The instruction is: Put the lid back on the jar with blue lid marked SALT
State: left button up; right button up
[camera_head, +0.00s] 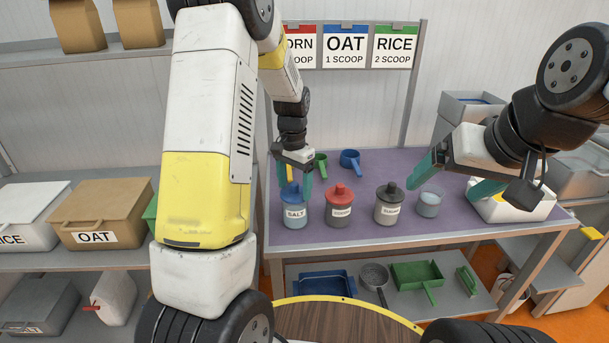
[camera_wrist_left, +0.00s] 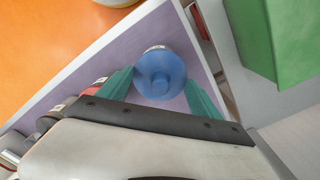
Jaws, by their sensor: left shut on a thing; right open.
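The SALT jar (camera_head: 296,221) stands upright on the purple table top, with its label facing the head camera. Its blue lid (camera_head: 291,192) sits over the jar's mouth; I cannot tell whether it is fully seated. My left gripper (camera_head: 295,184) points down from above, its teal fingers on both sides of the blue lid and shut on it. In the left wrist view the blue lid (camera_wrist_left: 160,76) fills the space between the fingertips and hides most of the jar. My right gripper (camera_head: 452,182) is open and empty, above the table's right part.
A red-lidded jar (camera_head: 340,208) and a dark-lidded jar (camera_head: 389,206) stand close to the right. An open glass jar (camera_head: 429,204) and a white tray (camera_head: 515,209) are further right. Green (camera_head: 320,165) and blue (camera_head: 350,159) scoops lie behind.

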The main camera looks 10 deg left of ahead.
pick_arm(q)
jog(key=o, duration=1.5)
jog(key=shift+o, duration=0.2)
jog(key=shift+r, duration=0.1)
jog(key=shift+r, duration=3.45)
grip_shut()
jog(key=shift+f, duration=0.15)
